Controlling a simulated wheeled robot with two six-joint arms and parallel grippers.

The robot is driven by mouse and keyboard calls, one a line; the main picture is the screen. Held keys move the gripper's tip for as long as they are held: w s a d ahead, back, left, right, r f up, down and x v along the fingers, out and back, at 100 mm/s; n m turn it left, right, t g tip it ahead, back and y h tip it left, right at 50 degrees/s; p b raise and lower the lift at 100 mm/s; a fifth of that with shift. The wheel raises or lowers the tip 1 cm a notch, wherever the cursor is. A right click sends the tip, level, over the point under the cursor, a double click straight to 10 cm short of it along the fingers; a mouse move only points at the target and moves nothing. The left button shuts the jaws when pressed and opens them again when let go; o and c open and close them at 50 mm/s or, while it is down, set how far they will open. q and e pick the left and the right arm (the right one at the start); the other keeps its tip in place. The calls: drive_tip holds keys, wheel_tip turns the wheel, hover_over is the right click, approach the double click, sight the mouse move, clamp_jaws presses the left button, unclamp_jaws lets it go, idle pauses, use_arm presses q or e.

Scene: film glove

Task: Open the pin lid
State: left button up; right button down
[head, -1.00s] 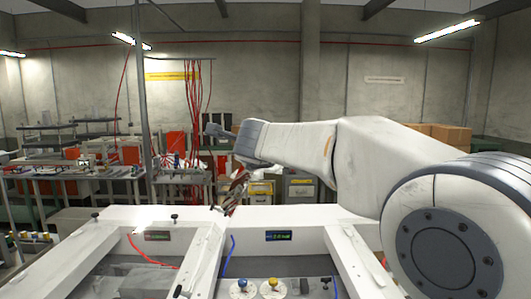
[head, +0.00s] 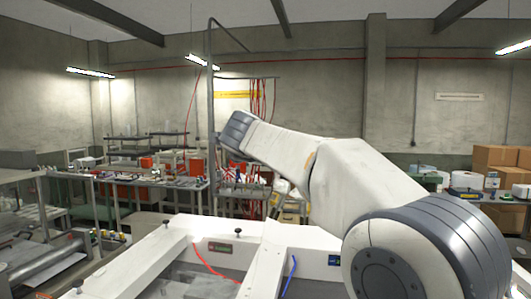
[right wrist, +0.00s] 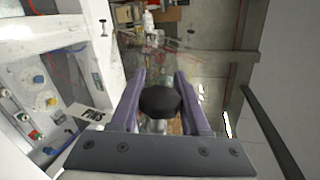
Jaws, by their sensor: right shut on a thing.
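In the right wrist view, my right gripper (right wrist: 160,74) has its two purple-grey fingers on either side of a black knob (right wrist: 160,101) and is shut on it. A pale stem shows just below the knob. A see-through panel (right wrist: 190,62) lies beyond the fingers; I cannot tell if it is the lid. My left gripper is in neither view.
Small black knobs (head: 237,231) stand on the white frame. Colored buttons (right wrist: 38,79) sit on a panel at left in the wrist view. A roller machine (head: 55,272) stands at left in the head view, with cluttered benches behind and cardboard boxes (head: 497,160) at right.

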drive_tip(key=shift+c, duration=1.9)
unclamp_jaws()
drive_tip(key=b+v, duration=0.4)
drive_tip(key=v, duration=0.6)
drive_tip(key=shift+s, duration=0.3)
drive_tip(key=shift+a, duration=0.1)
